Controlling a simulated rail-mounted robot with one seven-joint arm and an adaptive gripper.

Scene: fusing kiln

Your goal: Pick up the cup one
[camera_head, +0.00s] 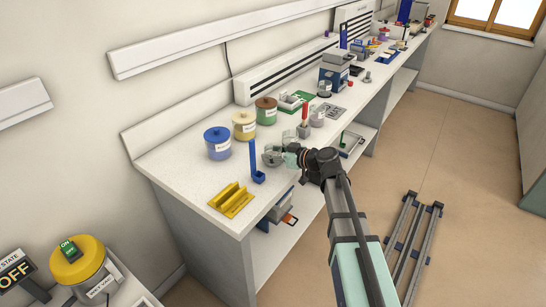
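My arm reaches in from the lower right over the front edge of the white counter (180,166). My gripper (289,160) is at its end, low over the counter, and is too small and overlapped to show whether it is open. A small grey cup-like vessel (271,156) stands right beside it on the left; I cannot tell whether they touch. Another small grey cup-like vessel (317,118) stands farther back. No label reading "cup one" is legible, so I cannot tell which vessel it is.
A blue upright holder (255,163) and a yellow rack (231,200) stand at the near end. A red-handled item (304,122) stands behind my gripper. Rails (413,240) lie on the floor.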

